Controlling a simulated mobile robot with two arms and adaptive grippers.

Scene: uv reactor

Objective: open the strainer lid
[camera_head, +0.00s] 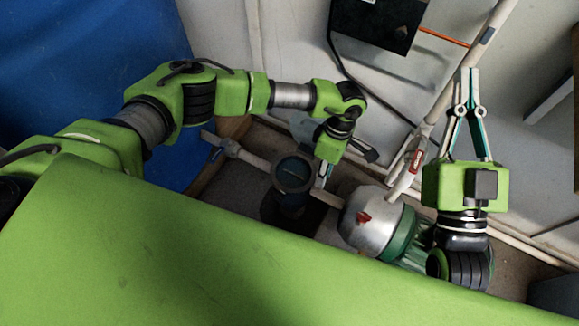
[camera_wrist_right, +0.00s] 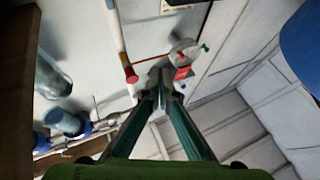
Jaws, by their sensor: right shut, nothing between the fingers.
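The strainer (camera_head: 293,174) is a round dark-blue housing with a grey ring at its top, set in a pale pipe low in the head view. I cannot tell whether its lid is seated or loose. My left gripper (camera_head: 323,178) points down just right of the ring. Its fingers are partly hidden by my wrist, so I cannot tell their opening or whether they touch the strainer. My right gripper (camera_head: 469,72) is raised at the right, pointing up, away from the strainer. In the right wrist view its fingertips (camera_wrist_right: 160,76) are together with nothing between them.
A silver and green pump (camera_head: 368,222) stands right of the strainer. A pipe with a red-handled valve (camera_head: 416,160) rises behind it. A dark box (camera_head: 378,24) is on the wall. Blue caps (camera_wrist_right: 64,121) and a red fitting (camera_wrist_right: 130,73) show in the wrist view.

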